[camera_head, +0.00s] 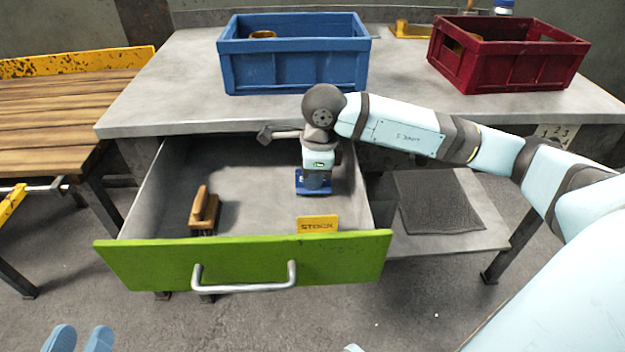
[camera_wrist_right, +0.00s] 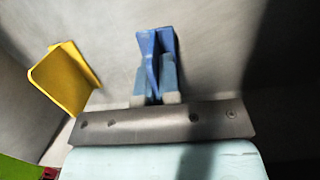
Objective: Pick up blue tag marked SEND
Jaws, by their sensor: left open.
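The blue tag (camera_head: 300,186) is in the open drawer, under my right gripper (camera_head: 315,178). Its lettering cannot be read. In the right wrist view the blue tag (camera_wrist_right: 153,50) has a raised upright part between the two fingers of my right gripper (camera_wrist_right: 155,85), which look closed on it from both sides. Whether the tag is off the drawer floor cannot be told. My left gripper (camera_head: 80,338) shows at the bottom left of the head view, fingers apart and empty, away from the drawer.
The drawer's green front (camera_head: 245,262) has a metal handle. Inside are a yellow tag (camera_head: 317,225) near the front and a wooden-handled brush (camera_head: 204,210) at left. A blue crate (camera_head: 293,70) and a red crate (camera_head: 510,66) stand on the grey bench (camera_head: 180,100).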

